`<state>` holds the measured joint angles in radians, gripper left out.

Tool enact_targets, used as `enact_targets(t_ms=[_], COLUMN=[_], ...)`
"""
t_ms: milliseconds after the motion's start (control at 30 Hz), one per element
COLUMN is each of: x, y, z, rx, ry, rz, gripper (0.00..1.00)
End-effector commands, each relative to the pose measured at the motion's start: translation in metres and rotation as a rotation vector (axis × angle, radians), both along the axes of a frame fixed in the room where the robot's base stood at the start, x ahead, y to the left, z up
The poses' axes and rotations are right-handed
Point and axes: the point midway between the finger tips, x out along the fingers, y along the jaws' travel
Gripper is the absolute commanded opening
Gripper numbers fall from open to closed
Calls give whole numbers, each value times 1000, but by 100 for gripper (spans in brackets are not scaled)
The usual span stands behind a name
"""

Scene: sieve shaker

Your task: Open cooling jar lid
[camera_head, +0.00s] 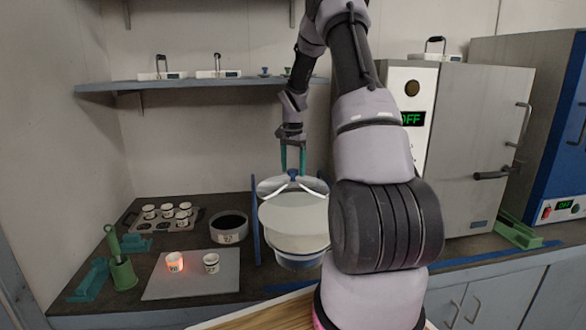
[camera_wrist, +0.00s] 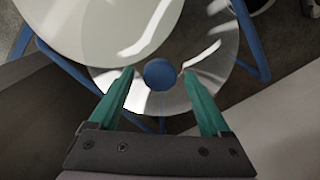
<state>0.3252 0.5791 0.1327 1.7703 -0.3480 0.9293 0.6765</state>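The cooling jar (camera_head: 290,245) stands on the counter in a blue frame, with a large pale round disc on its near side. A clear glass lid with a blue knob (camera_head: 293,174) lies at its top, partly behind the pale disc. The knob also shows in the wrist view (camera_wrist: 160,74), at the middle of the clear lid (camera_wrist: 205,55). My gripper (camera_head: 292,165) points down over the knob. In the wrist view its green fingers (camera_wrist: 159,72) are apart, one on each side of the knob, with gaps between. Nothing is held. My arm hides the jar's right side.
A grey plate (camera_head: 205,285) left of the jar bears a glowing crucible (camera_head: 174,262) and a white crucible (camera_head: 211,263). Behind are a dark-topped dish (camera_head: 228,230) and a crucible rack (camera_head: 134,220). A furnace (camera_head: 470,150) stands right. A shelf (camera_head: 200,84) runs above.

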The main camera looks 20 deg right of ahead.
Motion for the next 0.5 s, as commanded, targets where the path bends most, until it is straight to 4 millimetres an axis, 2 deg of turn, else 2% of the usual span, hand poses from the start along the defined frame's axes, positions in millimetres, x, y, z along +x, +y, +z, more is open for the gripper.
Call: enact_targets(t_ms=[267,367,500], x=[0,0,1], y=[0,0,0], z=[2,12,38], rx=[0,0,-1], ry=[0,-1,-3], rz=[-1,-2,-1], gripper=[81,81,81])
